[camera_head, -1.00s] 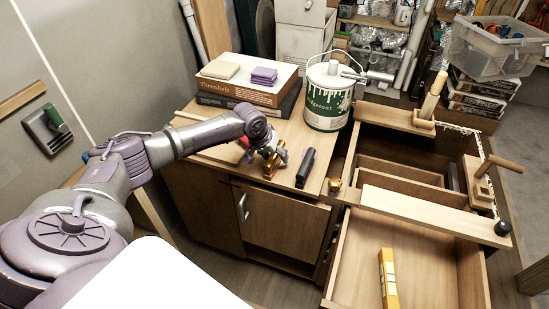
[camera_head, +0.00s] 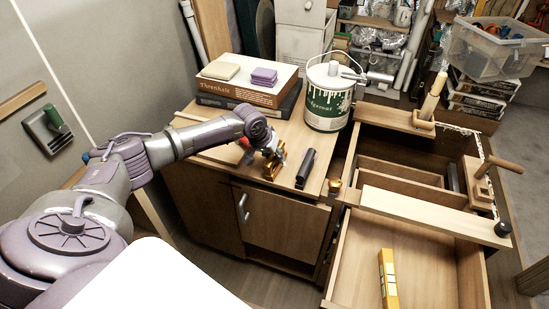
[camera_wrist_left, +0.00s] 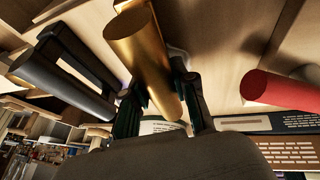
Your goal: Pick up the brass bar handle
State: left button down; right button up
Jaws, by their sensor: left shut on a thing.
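The brass bar handle (camera_head: 275,166) is on the wooden cabinet top near its front edge. In the left wrist view the golden bar (camera_wrist_left: 143,55) runs between the fingers of my left gripper (camera_wrist_left: 160,98). My left gripper (camera_head: 270,153) is shut on it; the fingers partly hide the bar. From these views I cannot tell whether the bar touches the cabinet top. My right gripper does not show.
A black bar handle (camera_head: 305,170) lies close to the right, also in the left wrist view (camera_wrist_left: 62,84). A red cylinder (camera_wrist_left: 280,90) lies on the other side. Books (camera_head: 248,92) and a paint can (camera_head: 328,100) stand behind. An open drawer (camera_head: 430,262) is at right.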

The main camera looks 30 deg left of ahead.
pick_arm(q)
jog(key=shift+r+b, duration=0.1)
jog(key=shift+b, duration=0.2)
notch_tip(320, 180, up, 4)
jog(key=shift+w+b, duration=0.1)
jog(key=shift+b, duration=0.25)
jog(key=d+r, duration=0.2)
jog(key=d, duration=0.1)
jog(key=s+d+r+b, duration=0.1)
jog(key=d+r, duration=0.2)
jog(key=d, duration=0.1)
jog(key=s+d+r, duration=0.1)
jog(key=d+r, duration=0.1)
jog(key=d, duration=0.2)
jog(key=shift+s+d+r, duration=0.15)
jog(key=shift+s+d, duration=0.1)
